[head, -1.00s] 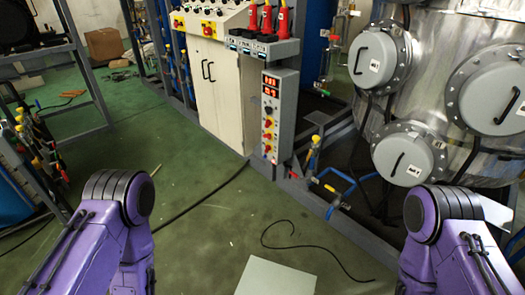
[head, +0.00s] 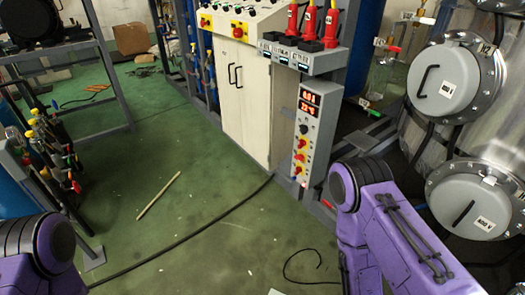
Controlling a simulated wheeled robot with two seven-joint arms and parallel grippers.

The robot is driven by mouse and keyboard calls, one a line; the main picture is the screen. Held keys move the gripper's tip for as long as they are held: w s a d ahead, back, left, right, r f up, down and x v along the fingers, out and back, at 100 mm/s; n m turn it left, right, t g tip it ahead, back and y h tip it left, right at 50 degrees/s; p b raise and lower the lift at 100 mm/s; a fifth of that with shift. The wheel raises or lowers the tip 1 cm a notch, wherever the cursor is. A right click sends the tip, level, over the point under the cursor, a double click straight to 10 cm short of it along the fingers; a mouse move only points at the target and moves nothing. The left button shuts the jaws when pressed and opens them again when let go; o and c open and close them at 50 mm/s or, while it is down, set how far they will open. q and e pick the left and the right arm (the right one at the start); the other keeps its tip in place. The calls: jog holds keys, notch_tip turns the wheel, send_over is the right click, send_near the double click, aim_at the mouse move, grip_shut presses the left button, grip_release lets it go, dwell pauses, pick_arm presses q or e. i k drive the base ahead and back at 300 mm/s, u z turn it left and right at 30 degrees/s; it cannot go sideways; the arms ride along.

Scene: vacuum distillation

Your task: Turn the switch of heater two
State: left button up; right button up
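A narrow grey control panel (head: 307,135) stands right of centre in the head view, with two red-lit displays (head: 309,103) at its top. Below them a dark knob (head: 304,129) and several red and yellow switches (head: 300,157) run down its face. I cannot read which switch belongs to heater two. Above it, red plug-like items (head: 305,20) stand on a grey box with small labelled units. Neither gripper is in view. Only purple links of my arms show, at lower left and lower right; the right one is close to the panel's lower right side.
A cream cabinet (head: 243,100) with black handles adjoins the panel's left. Metal vessels with round grey hatches (head: 446,82) stand at the right. A rack with pipes and valves (head: 45,150) is at the left. Green floor (head: 165,215) is open in the middle, crossed by a black cable.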

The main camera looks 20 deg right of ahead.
aim_at(300, 158)
jog(key=u, duration=0.05)
jog(key=i, duration=0.9)
jog(key=z, duration=1)
jog(key=i, duration=0.7)
jog(key=z, duration=0.65)
